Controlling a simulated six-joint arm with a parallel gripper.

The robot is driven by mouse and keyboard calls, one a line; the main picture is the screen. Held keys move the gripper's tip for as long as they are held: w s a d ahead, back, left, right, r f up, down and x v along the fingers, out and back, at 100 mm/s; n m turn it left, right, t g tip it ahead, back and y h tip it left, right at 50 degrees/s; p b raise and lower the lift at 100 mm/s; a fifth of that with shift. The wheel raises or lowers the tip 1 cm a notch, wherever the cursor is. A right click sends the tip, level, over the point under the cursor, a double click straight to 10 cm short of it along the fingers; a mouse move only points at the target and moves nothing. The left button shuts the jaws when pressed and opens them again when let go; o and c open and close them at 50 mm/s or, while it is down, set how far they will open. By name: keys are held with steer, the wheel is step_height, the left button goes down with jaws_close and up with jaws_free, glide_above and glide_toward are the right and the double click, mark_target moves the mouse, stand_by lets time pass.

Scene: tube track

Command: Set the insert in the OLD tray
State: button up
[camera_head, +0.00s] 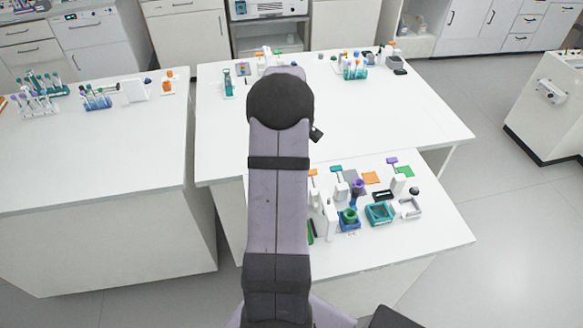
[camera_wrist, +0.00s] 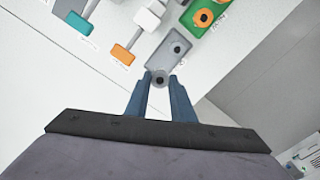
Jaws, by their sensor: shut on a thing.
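In the wrist view, my gripper (camera_wrist: 160,84) has its two blue fingers closed around a small grey round piece with a dark centre, probably the insert (camera_wrist: 160,76). It is at the near end of a grey tray (camera_wrist: 164,57), which has one round dark-centred piece in it. I cannot tell whether the held piece touches this tray. Small labels by the trays are too small to read, so I cannot tell which is OLD. In the head view my arm hides my gripper.
An orange tag (camera_wrist: 123,55), a teal tag (camera_wrist: 79,23) and white pieces (camera_wrist: 147,18) lie left of the grey tray. The table edge and floor are to the right. In the head view, the near table holds a teal box (camera_head: 379,222) and a white frame (camera_head: 419,208).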

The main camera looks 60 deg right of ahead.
steer(key=shift+f+b, duration=1.45)
steer(key=shift+f, duration=0.8)
steer(key=shift+f+p, duration=0.1)
steer(key=shift+p, duration=0.2)
steer(key=o, duration=0.9)
steer(key=shift+r+b, duration=1.15)
steer(key=shift+r, duration=2.55)
